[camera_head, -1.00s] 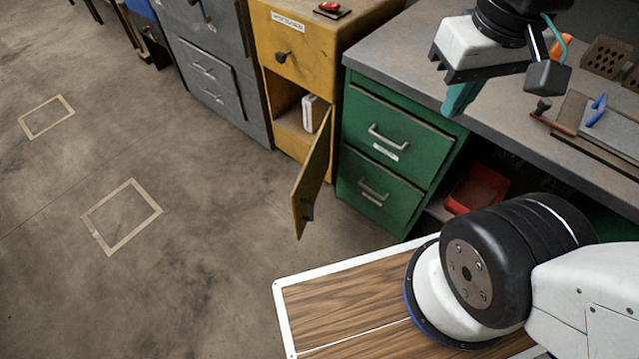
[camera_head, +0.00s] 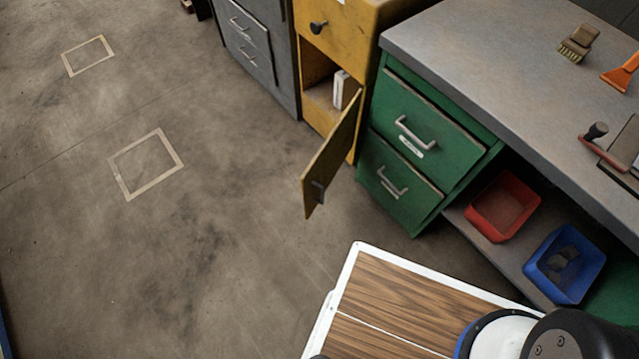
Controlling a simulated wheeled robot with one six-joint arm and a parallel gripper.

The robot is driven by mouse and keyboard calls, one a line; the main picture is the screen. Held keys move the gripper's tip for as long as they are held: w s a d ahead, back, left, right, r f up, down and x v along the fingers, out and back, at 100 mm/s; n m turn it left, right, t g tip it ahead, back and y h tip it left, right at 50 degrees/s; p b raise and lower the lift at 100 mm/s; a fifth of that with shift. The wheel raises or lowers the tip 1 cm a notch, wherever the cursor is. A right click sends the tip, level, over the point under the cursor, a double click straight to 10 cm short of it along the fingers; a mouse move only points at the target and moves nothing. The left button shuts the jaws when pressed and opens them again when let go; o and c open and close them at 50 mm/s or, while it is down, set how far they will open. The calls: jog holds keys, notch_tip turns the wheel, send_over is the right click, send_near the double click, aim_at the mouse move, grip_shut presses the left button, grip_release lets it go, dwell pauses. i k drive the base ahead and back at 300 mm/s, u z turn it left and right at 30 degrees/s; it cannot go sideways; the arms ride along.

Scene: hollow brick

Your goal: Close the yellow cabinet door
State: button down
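The yellow cabinet (camera_head: 346,35) stands at the upper middle, between grey drawers and a green drawer unit. Its yellow door (camera_head: 333,155) is hinged on the right side and stands open, swung out toward me. A small dark handle (camera_head: 318,192) shows near the door's free lower edge. Inside the open compartment (camera_head: 321,98) stands a white box-like object (camera_head: 345,88). My gripper is out of the picture; only part of my arm shows at the lower right.
The green drawer unit (camera_head: 419,150) stands right of the door under a grey workbench (camera_head: 505,60). A red bin (camera_head: 503,205) and a blue bin (camera_head: 564,262) sit on the lower shelf. The floor (camera_head: 235,215) left of and before the door is clear.

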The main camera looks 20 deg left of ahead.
aim_at(320, 174)
jog(key=k, duration=0.75)
jog(key=u, duration=1.45)
jog(key=i, duration=0.5)
jog(key=z, duration=0.05)
